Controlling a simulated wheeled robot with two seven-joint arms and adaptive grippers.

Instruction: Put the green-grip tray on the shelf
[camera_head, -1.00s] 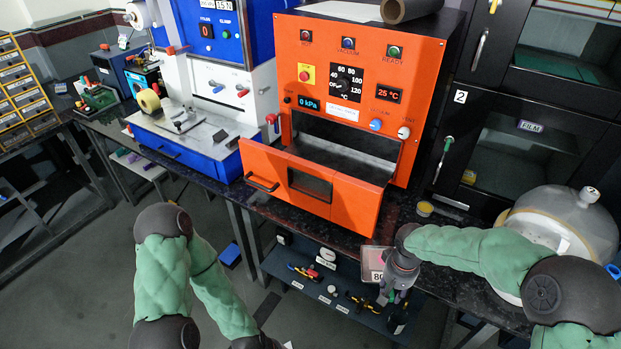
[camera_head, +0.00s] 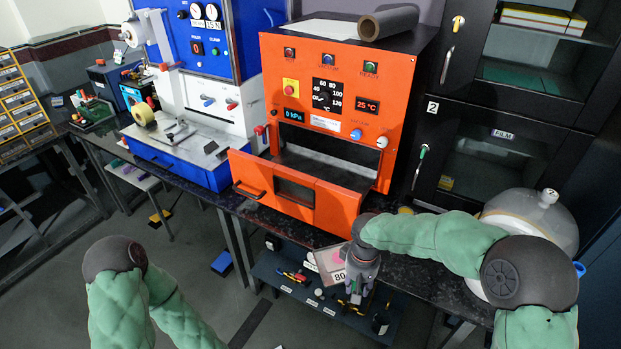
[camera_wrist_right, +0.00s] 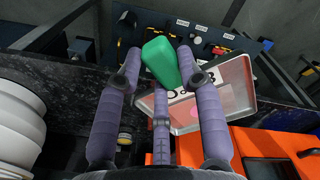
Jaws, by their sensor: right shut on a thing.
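My right gripper (camera_head: 357,283) is shut on the green grip (camera_wrist_right: 161,62) of a shallow metal tray (camera_wrist_right: 244,85). The tray hangs out past the bench's front edge, below the orange oven's open door, and looks tilted. In the head view its pale plate (camera_head: 326,262) with an "80" label shows left of the gripper. In the right wrist view it has a pinkish inside, partly hidden by the fingers. The orange oven (camera_head: 270,75) has its front door (camera_head: 335,206) open, and its dark chamber (camera_head: 328,162) shows. My left gripper is out of view.
A low shelf (camera_head: 268,268) under the bench holds several tools. A black cabinet (camera_head: 468,128) with shelves stands right of the oven, and a glass dome (camera_head: 535,215) sits on the bench at right. A blue and white press (camera_head: 215,120) stands left.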

